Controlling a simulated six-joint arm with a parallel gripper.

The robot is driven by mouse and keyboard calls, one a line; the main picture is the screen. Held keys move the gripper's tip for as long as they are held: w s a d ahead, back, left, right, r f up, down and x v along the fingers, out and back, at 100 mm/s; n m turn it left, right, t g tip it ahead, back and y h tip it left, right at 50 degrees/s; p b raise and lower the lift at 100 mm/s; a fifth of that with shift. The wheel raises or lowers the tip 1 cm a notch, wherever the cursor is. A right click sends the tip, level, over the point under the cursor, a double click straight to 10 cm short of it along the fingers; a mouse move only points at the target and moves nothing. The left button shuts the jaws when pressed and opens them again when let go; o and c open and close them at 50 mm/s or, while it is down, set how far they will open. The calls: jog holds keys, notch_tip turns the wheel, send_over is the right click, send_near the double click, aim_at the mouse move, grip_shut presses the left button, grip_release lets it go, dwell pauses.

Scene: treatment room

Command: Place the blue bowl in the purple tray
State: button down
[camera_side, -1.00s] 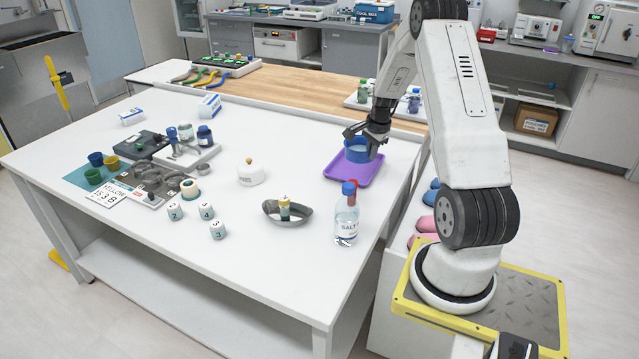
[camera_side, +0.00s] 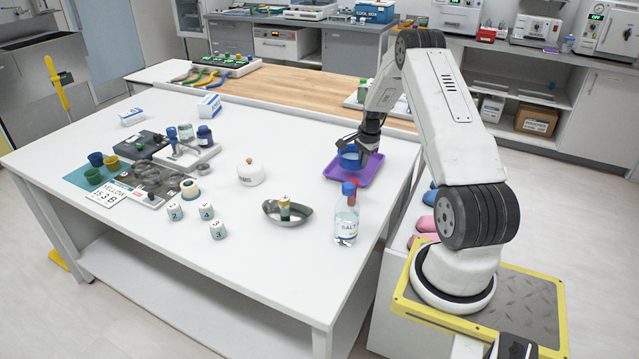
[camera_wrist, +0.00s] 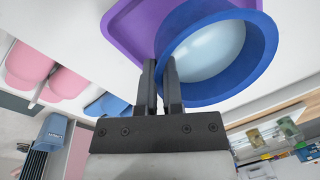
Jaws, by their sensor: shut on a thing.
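The blue bowl (camera_side: 350,157) has a blue rim and a pale inside. In the side view it is at the purple tray (camera_side: 365,176), over its left part; whether it touches the tray floor I cannot tell. My gripper (camera_side: 364,143) is at the bowl's rim from above. In the wrist view the gripper's fingers (camera_wrist: 161,80) are shut on the near wall of the bowl (camera_wrist: 262,52). The purple tray (camera_wrist: 122,28) shows behind the bowl there, partly hidden by it.
A grey kidney dish (camera_side: 272,209) holding a small vial and a white lidded pot (camera_side: 251,174) are to the left. The white table between the pot and the tray is clear.

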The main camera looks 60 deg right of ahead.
jog(key=shift+w+d+f, duration=0.1)
jog(key=shift+f, duration=1.55)
jog(key=c, duration=0.8)
grip_release()
jog(key=shift+s+a+r, duration=0.15)
jog(key=shift+s+r, duration=0.15)
jog(key=shift+r, duration=1.65)
jog(key=shift+s+a+r, duration=0.1)
jog(key=shift+s+r, duration=0.15)
jog(key=shift+r, duration=1.75)
jog(key=shift+s+a+r, duration=0.15)
jog(key=shift+s+r, duration=0.15)
jog(key=shift+r, duration=1.65)
